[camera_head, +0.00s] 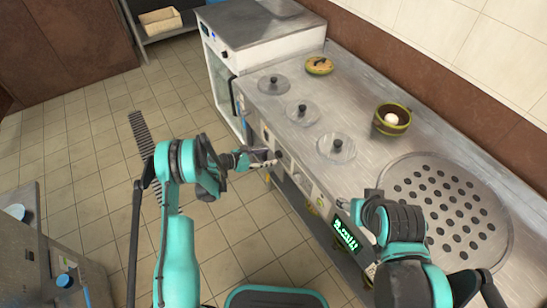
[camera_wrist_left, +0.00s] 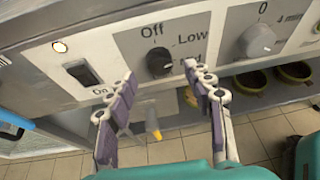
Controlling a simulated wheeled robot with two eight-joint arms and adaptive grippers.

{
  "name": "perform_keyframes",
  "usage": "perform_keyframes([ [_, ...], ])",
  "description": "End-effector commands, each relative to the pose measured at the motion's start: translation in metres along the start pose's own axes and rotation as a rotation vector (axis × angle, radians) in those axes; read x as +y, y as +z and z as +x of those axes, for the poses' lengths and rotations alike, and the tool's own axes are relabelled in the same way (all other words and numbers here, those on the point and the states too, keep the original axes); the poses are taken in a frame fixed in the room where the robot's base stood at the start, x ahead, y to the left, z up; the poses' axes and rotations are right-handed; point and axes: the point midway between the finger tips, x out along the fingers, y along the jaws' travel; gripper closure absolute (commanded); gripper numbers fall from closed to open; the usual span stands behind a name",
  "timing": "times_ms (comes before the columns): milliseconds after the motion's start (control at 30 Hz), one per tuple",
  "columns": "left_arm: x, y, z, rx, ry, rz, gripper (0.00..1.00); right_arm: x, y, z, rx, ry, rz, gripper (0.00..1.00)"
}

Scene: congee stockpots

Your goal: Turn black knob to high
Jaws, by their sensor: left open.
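The black knob (camera_wrist_left: 159,62) is on the grey control panel in the left wrist view, with the labels Off, Low and "med" around it. Its pointer position is too small to tell. My left gripper (camera_wrist_left: 161,76) is open, its two fingertips on either side of the knob and slightly below it, with nothing held. I cannot tell whether they touch it. In the head view my left gripper (camera_head: 266,160) is at the counter's front face, where it hides part of the panel. My right gripper (camera_head: 371,196) is over the counter's front edge, and its jaws are unclear.
A rocker switch (camera_wrist_left: 82,73) is left of the black knob, and a pale timer knob (camera_wrist_left: 258,40) is to its right. Lidded pots (camera_head: 303,111) are set in the steel counter. A green pot (camera_head: 391,119) stands behind. The tiled floor (camera_head: 95,155) is open at left.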

Motion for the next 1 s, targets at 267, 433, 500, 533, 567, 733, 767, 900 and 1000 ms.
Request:
perform_keyframes([
  [267, 0.000, -0.001, 0.034, 0.001, 0.000, 0.001, 0.48, 0.000, 0.007, 0.011, 0.000, 0.000, 0.000, 0.48],
  [433, 0.000, 0.000, 0.037, 0.001, 0.001, 0.001, 0.48, 0.000, 0.007, 0.011, 0.000, 0.000, 0.000, 0.48],
  [500, 0.000, 0.000, 0.037, 0.001, 0.001, 0.001, 0.48, 0.000, 0.007, 0.010, 0.000, 0.000, 0.000, 0.48],
  [533, 0.001, 0.000, 0.037, 0.001, 0.001, 0.001, 0.48, 0.000, 0.007, 0.010, 0.000, 0.000, 0.000, 0.48],
  [567, 0.000, 0.000, 0.037, 0.001, 0.001, 0.001, 0.48, 0.000, 0.007, 0.010, 0.000, 0.000, 0.000, 0.48],
  [733, 0.000, 0.000, 0.037, 0.001, 0.001, 0.002, 0.90, 0.000, 0.007, 0.010, 0.000, 0.000, 0.000, 0.48],
  [767, 0.000, 0.000, 0.037, 0.001, 0.001, 0.002, 0.98, 0.000, 0.007, 0.010, 0.000, 0.000, 0.000, 0.48],
  [900, 0.000, 0.000, 0.037, 0.002, 0.001, 0.002, 0.98, 0.000, 0.007, 0.010, 0.000, 0.000, 0.000, 0.48],
  [1000, 0.000, 0.000, 0.037, 0.002, 0.004, 0.009, 0.98, 0.000, 0.007, 0.010, 0.000, 0.000, 0.000, 0.48],
])
